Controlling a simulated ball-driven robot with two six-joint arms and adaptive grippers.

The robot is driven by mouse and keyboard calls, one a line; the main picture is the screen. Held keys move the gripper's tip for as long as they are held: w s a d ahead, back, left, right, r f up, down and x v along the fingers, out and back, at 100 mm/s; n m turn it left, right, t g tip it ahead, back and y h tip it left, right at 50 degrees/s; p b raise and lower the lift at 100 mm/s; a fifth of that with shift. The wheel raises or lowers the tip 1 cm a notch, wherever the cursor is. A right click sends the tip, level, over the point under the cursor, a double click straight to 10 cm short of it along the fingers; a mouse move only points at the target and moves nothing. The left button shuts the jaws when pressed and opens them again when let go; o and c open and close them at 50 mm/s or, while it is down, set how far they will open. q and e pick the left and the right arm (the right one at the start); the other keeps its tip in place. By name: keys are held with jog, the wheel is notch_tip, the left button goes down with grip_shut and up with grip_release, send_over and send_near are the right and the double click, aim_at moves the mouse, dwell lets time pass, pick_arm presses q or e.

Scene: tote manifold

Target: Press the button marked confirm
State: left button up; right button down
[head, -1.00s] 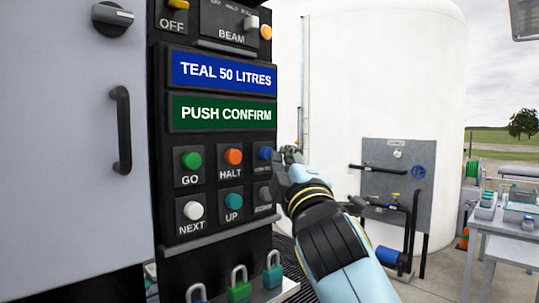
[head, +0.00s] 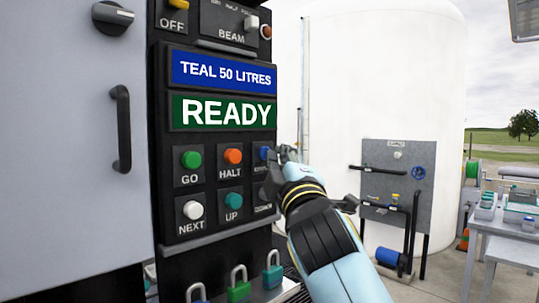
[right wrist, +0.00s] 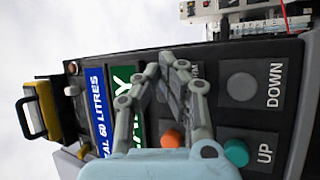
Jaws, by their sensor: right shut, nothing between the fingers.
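The blue button (head: 264,153) sits at the right end of the panel's upper button row in the head view; its label is partly legible and looks like "CONFIRM". My right gripper (head: 284,154) is shut and empty, with its fingertips at this button's right side. I cannot tell whether they touch it. In the right wrist view the shut fingers (right wrist: 172,68) reach over the panel and hide the blue button. My left gripper is not in view.
Close by are the orange HALT button (head: 233,156), teal UP button (head: 233,200), green GO button (head: 191,160) and white NEXT button (head: 193,210). The grey DOWN button (right wrist: 241,87) shows in the wrist view. Padlocks (head: 238,285) stand below. A white tank (head: 380,70) stands behind.

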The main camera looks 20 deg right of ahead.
jog(key=shift+s, duration=0.1)
jog(key=shift+s+d+p, duration=0.3)
jog(key=shift+s+d, duration=0.05)
jog(key=shift+s, duration=0.55)
jog(key=shift+s+d, duration=0.3)
jog(key=shift+s, duration=0.5)
jog(key=shift+s+d, duration=0.25)
jog(key=shift+s, duration=0.5)
jog(key=shift+s+d, duration=0.3)
jog(key=shift+s, duration=0.5)
jog(key=shift+f, duration=0.1)
